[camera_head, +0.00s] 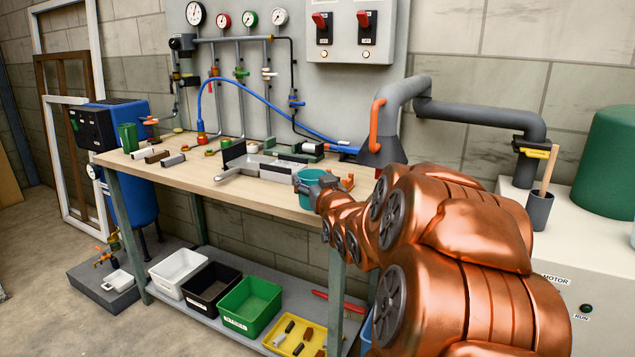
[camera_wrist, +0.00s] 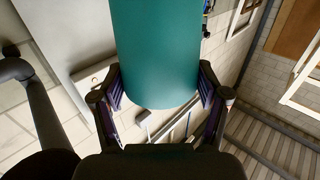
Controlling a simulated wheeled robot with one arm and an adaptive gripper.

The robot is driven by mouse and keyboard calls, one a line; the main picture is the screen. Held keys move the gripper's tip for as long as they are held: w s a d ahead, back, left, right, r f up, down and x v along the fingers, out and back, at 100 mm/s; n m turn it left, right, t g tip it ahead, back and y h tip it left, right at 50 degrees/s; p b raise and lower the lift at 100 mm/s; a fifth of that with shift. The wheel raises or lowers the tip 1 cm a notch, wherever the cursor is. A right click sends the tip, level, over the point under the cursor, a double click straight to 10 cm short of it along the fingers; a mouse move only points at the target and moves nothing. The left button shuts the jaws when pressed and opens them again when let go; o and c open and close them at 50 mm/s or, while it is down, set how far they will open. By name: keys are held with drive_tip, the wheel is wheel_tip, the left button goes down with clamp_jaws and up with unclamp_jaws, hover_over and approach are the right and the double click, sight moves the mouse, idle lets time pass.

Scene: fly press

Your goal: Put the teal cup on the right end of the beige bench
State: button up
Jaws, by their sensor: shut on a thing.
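The teal cup (camera_head: 306,176) shows at the front edge of the beige bench (camera_head: 205,183), near its right end. It is partly hidden by my gripper (camera_head: 325,185), which comes in from the right with my copper-coloured arm. In the wrist view the cup (camera_wrist: 155,50) is a large teal cylinder between my two fingers, which are shut on it from both sides. I cannot tell whether the cup's base touches the bench top. My arm hides part of the bench's right end.
A grey metal tool (camera_head: 265,167) lies on the bench just left of the cup. A dark grey hood (camera_head: 382,150) on a bent pipe and small orange parts stand behind the cup. A green container (camera_head: 128,137) and several small blocks stand at the left end.

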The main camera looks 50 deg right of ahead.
drive_tip(key=shift+w+d+f, duration=0.75)
drive_tip(key=shift+w+d, duration=0.3)
drive_tip(key=shift+d, duration=0.25)
drive_tip(key=shift+w+d+f, duration=0.7)
drive_tip(key=shift+w+d, duration=0.35)
drive_tip(key=shift+d, duration=0.3)
drive_tip(key=shift+w+d+f, duration=0.75)
drive_tip(key=shift+w+d, duration=0.3)
drive_tip(key=shift+d, duration=0.25)
drive_tip(key=shift+f, duration=0.2)
drive_tip(key=o, duration=1.3)
drive_tip(key=shift+r, duration=0.3)
drive_tip(key=shift+s+a+f, duration=0.1)
drive_tip(key=shift+s, duration=0.2)
drive_tip(key=v, duration=1.1)
